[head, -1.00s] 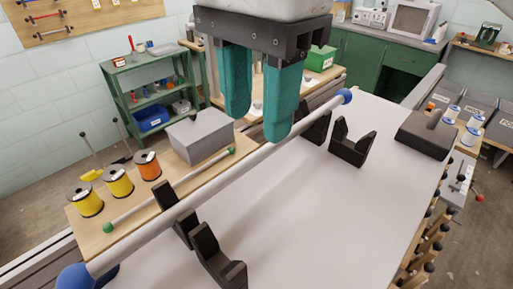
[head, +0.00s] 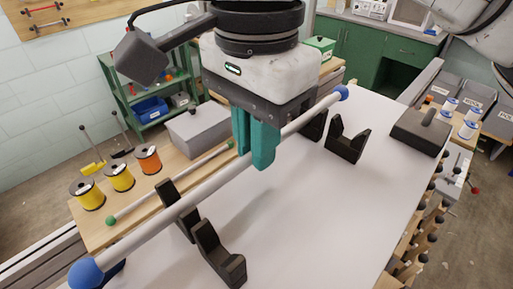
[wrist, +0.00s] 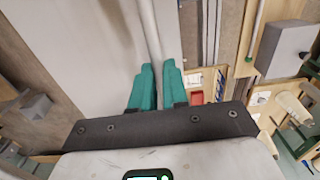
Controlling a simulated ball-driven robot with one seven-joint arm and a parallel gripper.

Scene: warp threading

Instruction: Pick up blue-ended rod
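The blue-ended rod is a long pale grey bar (head: 200,190) with a large blue ball (head: 86,273) at the near left and another blue ball (head: 341,92) at the far right. It runs diagonally over two black cradles (head: 215,255), (head: 345,140). I cannot tell whether it touches them. My gripper (head: 255,150) has two teal fingers, one on each side of the rod near its middle. They are close together and look shut on it. In the wrist view the rod (wrist: 150,35) runs out from between the fingertips (wrist: 158,68).
A thinner green-ended rod (head: 170,185) lies on the wooden bench beside yellow and orange spools (head: 120,178) and a grey box (head: 198,132). A dark block (head: 420,132) sits at the white table's (head: 300,220) far right. The table's front right is clear.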

